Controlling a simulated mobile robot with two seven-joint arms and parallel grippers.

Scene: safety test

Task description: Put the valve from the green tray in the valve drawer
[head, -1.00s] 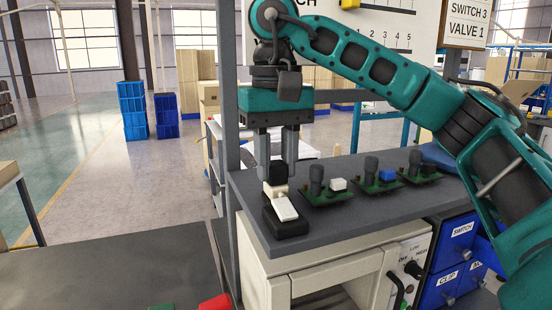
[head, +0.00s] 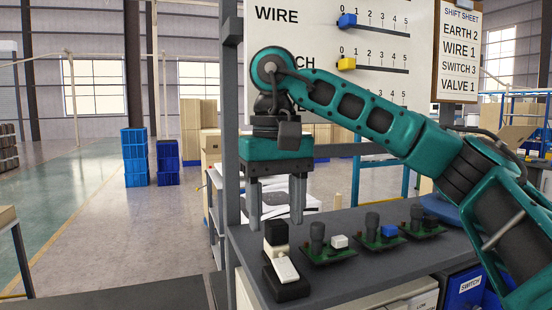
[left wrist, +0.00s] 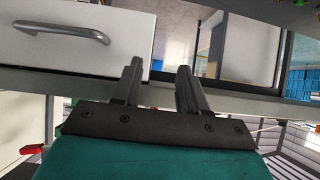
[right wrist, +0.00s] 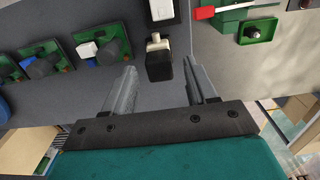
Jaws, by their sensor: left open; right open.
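My right gripper (head: 276,205) is open and empty, just above a black-and-white part (head: 276,238) standing on the grey bench. In the right wrist view this part (right wrist: 158,58) shows below and between the spread fingers (right wrist: 160,90). I cannot tell a valve for certain. A green tray-like piece (right wrist: 257,30) with a dark round part shows at the upper right of the right wrist view. My left gripper (left wrist: 155,90) is open and empty before a white drawer. No valve drawer label is visible.
Several green circuit boards (head: 328,250) line the grey bench (head: 375,275). A blue drawer labelled SWITCH (head: 467,288) is below right. A white drawer (left wrist: 70,50) has a metal handle. A wall board carries sliders; the shift sheet (head: 459,50) lists VALVE 1.

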